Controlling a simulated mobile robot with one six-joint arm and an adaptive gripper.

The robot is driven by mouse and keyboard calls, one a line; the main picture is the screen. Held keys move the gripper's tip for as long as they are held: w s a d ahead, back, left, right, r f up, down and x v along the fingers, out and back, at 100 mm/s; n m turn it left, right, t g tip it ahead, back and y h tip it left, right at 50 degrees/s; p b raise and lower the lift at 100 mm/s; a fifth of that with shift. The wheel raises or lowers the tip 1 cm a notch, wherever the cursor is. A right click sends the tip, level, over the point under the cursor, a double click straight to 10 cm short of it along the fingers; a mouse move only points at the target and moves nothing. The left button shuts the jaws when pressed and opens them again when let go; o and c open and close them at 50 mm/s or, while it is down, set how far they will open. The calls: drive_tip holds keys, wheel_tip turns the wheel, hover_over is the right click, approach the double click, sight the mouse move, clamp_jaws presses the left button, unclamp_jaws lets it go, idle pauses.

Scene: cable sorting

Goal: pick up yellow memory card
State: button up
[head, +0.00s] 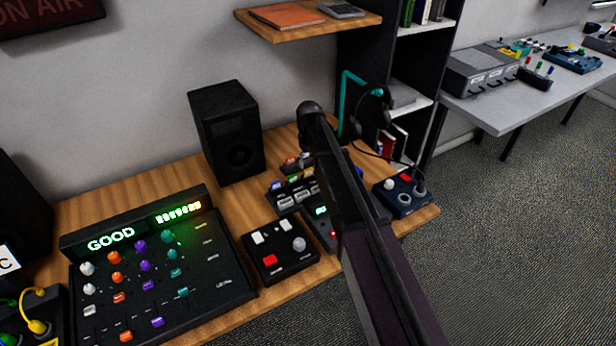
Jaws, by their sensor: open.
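A dark holder (286,203) with several small cards or cartridges stands on the wooden desk, just left of my arm. My arm crosses the view from the lower right up to a joint above the desk. My gripper is not visible, and the arm hides part of the desk right of the holder.
A black device with a green display (320,211) sits beside the holder, partly behind my arm. A black button box (279,252), a mixer (160,270) reading GOOD and a speaker (228,131) stand left. A blue box (402,197) and a teal headphone stand (345,95) are right.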

sight(308, 170)
drive_tip(key=shift+w+a+f+b, duration=0.1)
drive_tip(key=shift+f+b, duration=1.8)
drive_tip(key=shift+f, duration=0.3)
drive_tip(key=c, duration=0.6)
